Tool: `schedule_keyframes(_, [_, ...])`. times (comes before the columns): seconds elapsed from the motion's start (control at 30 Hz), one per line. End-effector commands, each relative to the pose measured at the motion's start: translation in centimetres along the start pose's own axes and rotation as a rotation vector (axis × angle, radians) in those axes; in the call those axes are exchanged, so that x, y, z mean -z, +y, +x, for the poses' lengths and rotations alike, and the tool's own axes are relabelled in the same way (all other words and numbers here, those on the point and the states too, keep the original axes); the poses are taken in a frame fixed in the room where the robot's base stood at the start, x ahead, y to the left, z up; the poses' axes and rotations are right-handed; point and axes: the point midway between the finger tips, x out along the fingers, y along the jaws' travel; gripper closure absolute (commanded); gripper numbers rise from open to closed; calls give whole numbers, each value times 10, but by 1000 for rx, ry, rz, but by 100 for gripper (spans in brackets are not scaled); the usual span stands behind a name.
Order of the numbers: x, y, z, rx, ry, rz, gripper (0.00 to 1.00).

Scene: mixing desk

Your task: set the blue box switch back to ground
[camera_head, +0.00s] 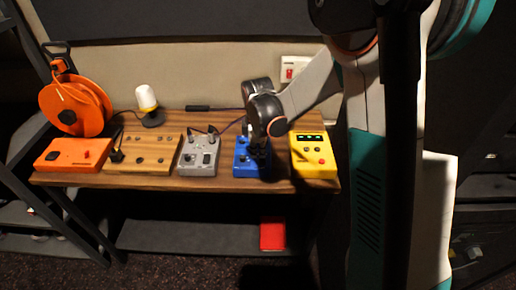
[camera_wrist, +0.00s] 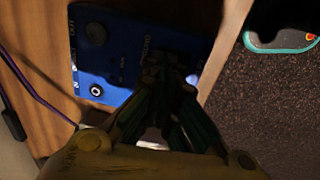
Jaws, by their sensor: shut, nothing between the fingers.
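The blue box (camera_head: 241,157) sits on the wooden desk between a grey box and a yellow box. My gripper (camera_head: 259,160) is over its right part, pointing down, and hides much of its top. In the wrist view the blue box (camera_wrist: 120,28) fills the upper middle, with a dark knob (camera_wrist: 96,33) and a round silver-ringed part (camera_wrist: 96,90) on its face. My gripper (camera_wrist: 162,72) is shut and empty there, its fingertips at or close above the face near dim lettering. The switch itself is hidden or too dark to tell, and so is any contact.
The grey box (camera_head: 198,156) stands close left and the yellow box (camera_head: 314,155) close right of the blue box. A wooden box (camera_head: 145,153), an orange box (camera_head: 73,154), an orange reel (camera_head: 76,105) and a white-topped lamp (camera_head: 147,101) stand further left. Cables run behind.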

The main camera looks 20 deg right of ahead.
Motion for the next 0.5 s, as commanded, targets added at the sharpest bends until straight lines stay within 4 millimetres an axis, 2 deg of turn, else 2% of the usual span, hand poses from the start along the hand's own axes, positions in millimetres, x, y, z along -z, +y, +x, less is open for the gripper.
schedule_keyframes(0.33, [0,0,1,0,0,0,100])
schedule_keyframes(0.5, [0,3,10,10,0,0,100])
